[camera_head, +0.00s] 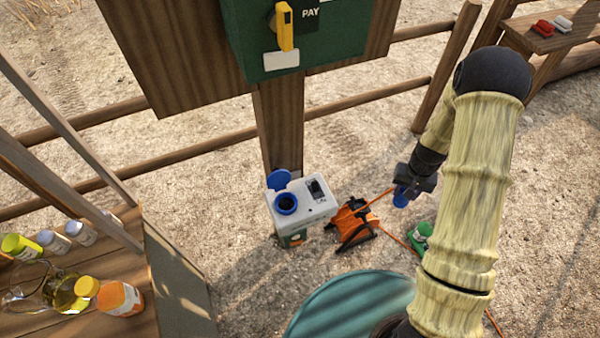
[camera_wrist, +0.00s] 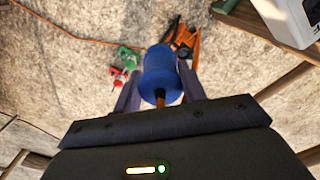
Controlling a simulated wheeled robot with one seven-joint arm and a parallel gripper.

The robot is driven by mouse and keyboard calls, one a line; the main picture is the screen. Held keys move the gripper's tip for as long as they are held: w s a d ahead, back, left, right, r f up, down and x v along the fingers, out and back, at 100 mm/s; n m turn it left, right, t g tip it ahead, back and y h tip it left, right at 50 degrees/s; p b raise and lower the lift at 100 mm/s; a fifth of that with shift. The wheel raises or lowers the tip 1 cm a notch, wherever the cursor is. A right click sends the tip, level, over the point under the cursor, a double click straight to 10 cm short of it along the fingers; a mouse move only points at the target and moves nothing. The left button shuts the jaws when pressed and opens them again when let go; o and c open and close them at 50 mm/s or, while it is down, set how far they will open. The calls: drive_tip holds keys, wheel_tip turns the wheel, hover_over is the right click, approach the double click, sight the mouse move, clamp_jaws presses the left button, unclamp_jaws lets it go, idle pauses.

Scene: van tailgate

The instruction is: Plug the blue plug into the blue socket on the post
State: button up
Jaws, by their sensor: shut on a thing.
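The blue plug (camera_wrist: 160,72) is held between the two fingers of my gripper (camera_wrist: 158,88) in the wrist view, with its orange cable entering at the near end. In the head view my gripper (camera_head: 407,188) is shut on the blue plug (camera_head: 400,198), in the air to the right of the post. The blue socket (camera_head: 286,203) is a round blue ring with a dark opening on top of a white box (camera_head: 318,205). Its blue lid (camera_head: 279,180) stands open behind it. The plug is apart from the socket, to its right.
An orange cable reel (camera_head: 353,224) lies on the ground between box and gripper. A green item (camera_head: 421,235) is right of it. The wooden post (camera_head: 281,130) carries a green pay box (camera_head: 300,45). A table with bottles (camera_head: 120,298) is at left; a teal round top (camera_head: 350,305) is in front.

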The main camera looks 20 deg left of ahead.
drive_tip(key=s+a+r, duration=0.2)
drive_tip(key=s+a, duration=0.1)
drive_tip(key=a, duration=0.8)
drive_tip(key=s+a+r+b, duration=0.1)
drive_tip(key=s+a+r, duration=0.2)
drive_tip(key=a, duration=0.9)
drive_tip(key=s+a+r+m, duration=0.1)
drive_tip(key=s+a+r, duration=0.1)
drive_tip(key=a, duration=0.9)
drive_tip(key=shift+s+a+r+b, duration=0.3)
drive_tip(key=shift+s+a+r, duration=0.1)
drive_tip(key=shift+s, duration=0.45)
drive_tip(key=shift+f, duration=0.15)
drive_tip(key=shift+f+b, duration=4.05)
drive_tip(key=shift+f, duration=1.15)
drive_tip(key=o, duration=1.2)
drive_tip(key=shift+d, duration=0.1)
drive_tip(key=shift+c, duration=0.2)
